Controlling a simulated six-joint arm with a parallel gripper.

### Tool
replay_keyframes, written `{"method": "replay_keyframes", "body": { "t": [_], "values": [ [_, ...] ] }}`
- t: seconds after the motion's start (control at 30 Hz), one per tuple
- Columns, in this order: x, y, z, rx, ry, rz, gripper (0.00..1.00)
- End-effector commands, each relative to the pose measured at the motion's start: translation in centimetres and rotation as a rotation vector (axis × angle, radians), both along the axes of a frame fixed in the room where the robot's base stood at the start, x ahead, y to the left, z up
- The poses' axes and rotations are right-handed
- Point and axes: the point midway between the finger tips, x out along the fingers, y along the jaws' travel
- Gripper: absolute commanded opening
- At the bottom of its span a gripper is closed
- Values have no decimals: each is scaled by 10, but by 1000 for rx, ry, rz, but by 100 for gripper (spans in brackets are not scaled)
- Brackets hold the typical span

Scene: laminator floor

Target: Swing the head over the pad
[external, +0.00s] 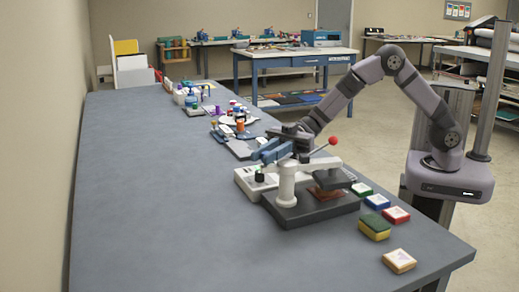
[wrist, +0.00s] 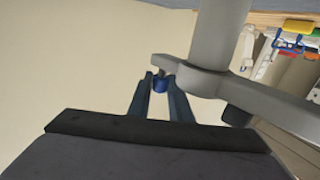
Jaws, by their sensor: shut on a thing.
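A swing-arm press stands on a dark base plate (external: 290,213) on the bench. Its pale post (external: 287,188) carries a grey arm with the head (external: 329,178) at the right end, above a brown pad (external: 327,194). I cannot tell how exactly they line up. A lever with a red ball (external: 333,140) rises over the arm. My gripper (external: 268,152) is left of the post, its blue fingers shut. In the wrist view, the fingertips (wrist: 160,83) close around a small blue peg (wrist: 160,85) at the arm's short end. The post (wrist: 220,35) shows above.
A light grey box (external: 246,184) with a dark green-based piece (external: 260,173) sits beside the press. Green, blue and red ink pads, a yellow-green block (external: 374,227) and an orange-edged pad (external: 398,261) lie to the right. The left bench top is clear.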

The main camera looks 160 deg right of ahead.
Motion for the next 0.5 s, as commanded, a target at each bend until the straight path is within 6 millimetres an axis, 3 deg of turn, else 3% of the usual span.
{"method": "replay_keyframes", "body": {
  "t": [0.5],
  "values": [
    [10,7,2,-2,-4,219,0]
  ]
}}
